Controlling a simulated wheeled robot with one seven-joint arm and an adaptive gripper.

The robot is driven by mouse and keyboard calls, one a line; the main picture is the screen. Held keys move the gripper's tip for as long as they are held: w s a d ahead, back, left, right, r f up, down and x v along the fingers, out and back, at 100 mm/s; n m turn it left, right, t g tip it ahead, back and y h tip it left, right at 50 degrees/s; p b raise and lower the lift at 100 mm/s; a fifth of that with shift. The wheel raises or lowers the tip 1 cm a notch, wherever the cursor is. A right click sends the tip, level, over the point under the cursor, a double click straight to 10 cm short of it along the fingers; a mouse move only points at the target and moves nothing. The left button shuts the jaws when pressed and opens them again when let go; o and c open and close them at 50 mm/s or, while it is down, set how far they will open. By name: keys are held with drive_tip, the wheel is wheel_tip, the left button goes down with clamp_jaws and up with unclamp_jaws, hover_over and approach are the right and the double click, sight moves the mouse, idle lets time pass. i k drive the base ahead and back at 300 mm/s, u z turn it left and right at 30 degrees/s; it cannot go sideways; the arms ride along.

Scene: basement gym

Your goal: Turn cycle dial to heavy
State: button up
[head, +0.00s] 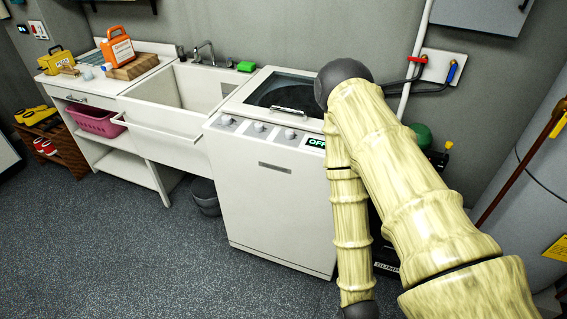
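The white top-load washer (275,205) stands in the middle of the head view. Its sloped front panel carries three round dials: a left dial (227,120), a middle dial (259,127) and a right dial (290,134). The labels around them are too small to read, so I cannot tell which is the cycle dial or where it points. A display (316,142) at the panel's right end reads "OFF" in green. The lid with its dark window (285,91) is shut. My arm hangs in front of the washer's right side; my gripper is out of the frame.
A white sink (185,88) adjoins the washer on the left, with a green sponge (246,66) at its back edge. A counter beyond holds an orange jug (117,48). A grey bin (205,197) stands under the sink. The floor (130,260) in front is clear.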

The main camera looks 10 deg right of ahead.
sight(226, 119)
drive_tip(key=z, duration=0.15)
drive_tip(key=k, duration=0.95)
drive_tip(key=u, duration=1)
drive_tip(key=i, duration=1.55)
drive_tip(key=z, duration=0.8)
